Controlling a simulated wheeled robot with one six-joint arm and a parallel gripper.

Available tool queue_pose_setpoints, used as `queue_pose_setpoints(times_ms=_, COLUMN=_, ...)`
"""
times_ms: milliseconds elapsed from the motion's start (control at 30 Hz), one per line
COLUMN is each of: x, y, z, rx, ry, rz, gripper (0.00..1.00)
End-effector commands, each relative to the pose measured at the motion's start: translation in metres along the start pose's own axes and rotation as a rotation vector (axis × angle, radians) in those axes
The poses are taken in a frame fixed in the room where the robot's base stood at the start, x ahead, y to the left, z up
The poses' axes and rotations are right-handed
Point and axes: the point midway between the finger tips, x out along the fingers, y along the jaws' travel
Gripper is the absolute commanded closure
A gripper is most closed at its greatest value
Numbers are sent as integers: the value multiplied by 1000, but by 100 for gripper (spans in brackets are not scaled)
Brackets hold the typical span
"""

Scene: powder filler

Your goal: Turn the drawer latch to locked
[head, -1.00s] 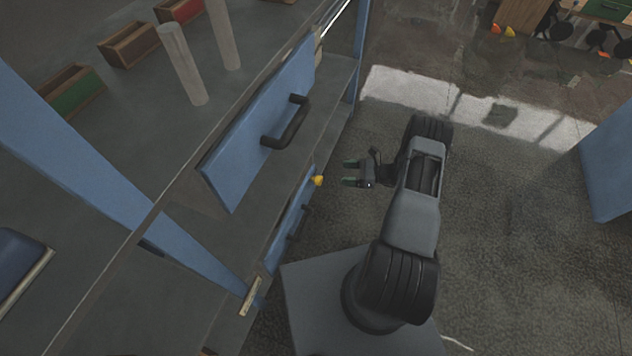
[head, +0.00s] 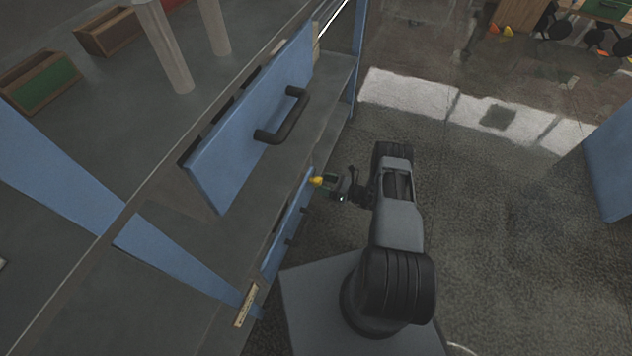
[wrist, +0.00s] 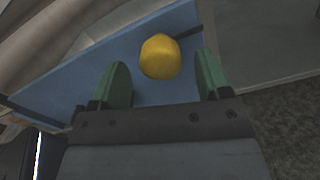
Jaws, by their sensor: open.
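The drawer latch is a yellow knob (head: 316,181) on the blue front of the lower drawer (head: 289,232). In the wrist view the yellow knob (wrist: 160,57) sits ahead of and between the two green fingers of my gripper (wrist: 163,82). The fingers stand apart, one on each side of it, with gaps visible, so I see no contact. In the head view my gripper (head: 327,184) is right at the knob and partly overlaps it. A dark bar (wrist: 188,33) shows beside the knob. The knob's turn angle is hard to read.
Above the lower drawer, a larger blue drawer front (head: 245,130) with a black handle (head: 283,117) juts out. A blue post (head: 165,255) stands at the left. Open carpeted floor lies to the right of my arm.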

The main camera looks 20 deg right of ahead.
Motion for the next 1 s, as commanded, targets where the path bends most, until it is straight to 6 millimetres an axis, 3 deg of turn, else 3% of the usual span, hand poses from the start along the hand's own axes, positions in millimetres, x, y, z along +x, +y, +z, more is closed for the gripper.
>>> queue_pose_setpoints(times_ms=100, x=18, y=0, z=-1, rx=-1, ry=1, rz=3, gripper=29)
queue_pose_setpoints(times_ms=300, x=36, y=1, z=-1, rx=0, ry=2, rz=4, gripper=29)
queue_pose_setpoints(times_ms=700, x=41, y=1, z=0, rx=0, ry=1, rz=2, gripper=29)
queue_pose_setpoints(times_ms=1000, x=40, y=1, z=0, rx=0, ry=1, rz=2, gripper=56)
